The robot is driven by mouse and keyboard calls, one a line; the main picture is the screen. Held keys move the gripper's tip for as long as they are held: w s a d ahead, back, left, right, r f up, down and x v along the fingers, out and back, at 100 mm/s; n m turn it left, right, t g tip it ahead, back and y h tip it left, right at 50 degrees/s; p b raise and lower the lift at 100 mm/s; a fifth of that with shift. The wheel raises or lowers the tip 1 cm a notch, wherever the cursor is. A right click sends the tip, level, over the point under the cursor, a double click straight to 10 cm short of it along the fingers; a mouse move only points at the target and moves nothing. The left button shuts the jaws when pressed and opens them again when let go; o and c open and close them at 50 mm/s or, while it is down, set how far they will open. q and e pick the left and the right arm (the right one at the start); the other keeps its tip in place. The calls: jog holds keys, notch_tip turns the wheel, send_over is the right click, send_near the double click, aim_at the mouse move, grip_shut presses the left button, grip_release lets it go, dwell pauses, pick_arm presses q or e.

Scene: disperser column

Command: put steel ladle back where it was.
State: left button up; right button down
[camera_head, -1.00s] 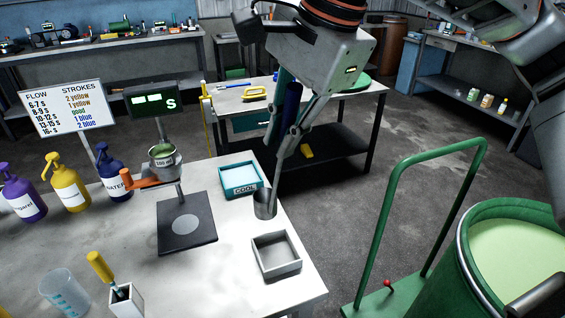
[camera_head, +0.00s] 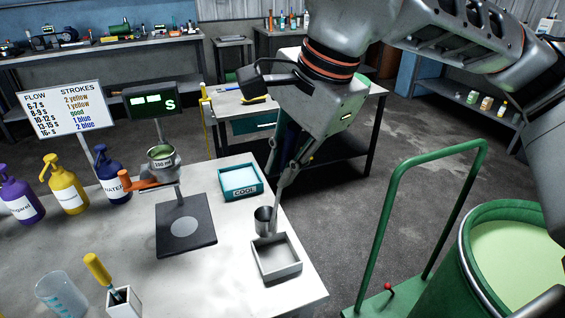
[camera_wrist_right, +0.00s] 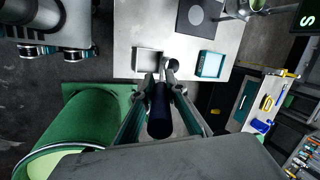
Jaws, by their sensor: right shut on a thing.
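The steel ladle (camera_head: 264,219) hangs with its cup down from my right gripper (camera_head: 283,180). The cup is just behind the far edge of the grey open square tray (camera_head: 296,268), above the right part of the bench. I cannot tell whether the cup touches tray or bench. In the right wrist view, the ladle's dark handle (camera_wrist_right: 159,112) lies between the closed fingers of my right gripper (camera_wrist_right: 161,82); the grey tray (camera_wrist_right: 139,65) is just left of the cup. My left gripper is out of view.
The teal COOL tray (camera_head: 241,194) is behind and left of the ladle. The black pad (camera_head: 171,243) and the flow cup on its stand (camera_head: 162,158) are further left. A green drum (camera_head: 445,262) and trolley handle (camera_head: 385,200) stand right of the bench.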

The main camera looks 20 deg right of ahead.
jog(key=c, duration=2)
grip_release()
jog(key=shift+f, duration=0.1)
jog(key=shift+c, duration=0.2)
jog(key=shift+r, duration=0.35)
jog(key=p+v, duration=0.1)
jog(key=v, duration=1.1)
jog(key=shift+r, duration=0.1)
jog(key=shift+s, duration=0.1)
